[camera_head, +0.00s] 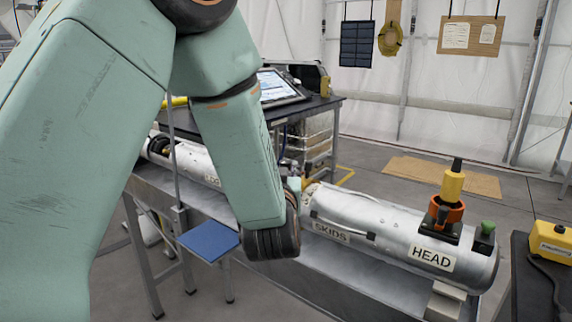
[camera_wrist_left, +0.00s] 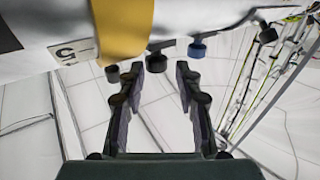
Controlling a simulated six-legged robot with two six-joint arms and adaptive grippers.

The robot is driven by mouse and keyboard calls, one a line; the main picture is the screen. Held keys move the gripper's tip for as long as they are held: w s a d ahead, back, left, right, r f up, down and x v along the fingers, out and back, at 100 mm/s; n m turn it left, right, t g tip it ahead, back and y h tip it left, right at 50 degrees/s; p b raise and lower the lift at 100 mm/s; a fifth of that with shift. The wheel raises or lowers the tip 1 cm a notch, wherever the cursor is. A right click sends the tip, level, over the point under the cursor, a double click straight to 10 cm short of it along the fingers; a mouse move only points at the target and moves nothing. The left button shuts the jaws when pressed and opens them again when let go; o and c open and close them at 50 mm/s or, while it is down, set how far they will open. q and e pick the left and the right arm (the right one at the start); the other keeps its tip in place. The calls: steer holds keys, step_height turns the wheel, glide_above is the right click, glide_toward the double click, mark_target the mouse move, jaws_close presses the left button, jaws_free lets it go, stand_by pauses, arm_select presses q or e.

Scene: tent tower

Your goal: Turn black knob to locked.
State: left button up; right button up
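In the left wrist view a black knob (camera_wrist_left: 157,61) sticks out from the edge of a pale tube (camera_wrist_left: 190,18). My left gripper (camera_wrist_left: 157,72) is open, its two fingers spread apart, with this knob just beyond and between the fingertips; I cannot tell whether they touch. Another dark knob (camera_wrist_left: 112,72) is beside the left fingertip, a blue knob (camera_wrist_left: 197,49) beyond the right one, and a further black knob (camera_wrist_left: 267,34) farther right. No locked marking is readable. In the head view my left arm covers the fingers and the knobs. My right gripper is not in view.
A silver tube (camera_head: 385,230) marked SKIDS and HEAD lies on a metal bench, with an orange and yellow fitting (camera_head: 449,195) on top. A blue panel (camera_head: 208,241) juts from the bench front. A dark table (camera_head: 325,102) with a tablet (camera_head: 277,87) stands behind.

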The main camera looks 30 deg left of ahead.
mark_target(286, 161)
arm_select(q)
steer(key=x, duration=0.2)
steer(key=shift+w+d+f, duration=0.1)
steer(key=shift+w, duration=0.6)
steer(key=shift+a, duration=0.5)
steer(key=shift+w, duration=0.1)
steer(key=shift+d, duration=0.1)
steer(key=shift+w+d, duration=0.1)
steer(key=shift+w, duration=0.05)
steer(key=shift+c, duration=2.5)
jaws_close()
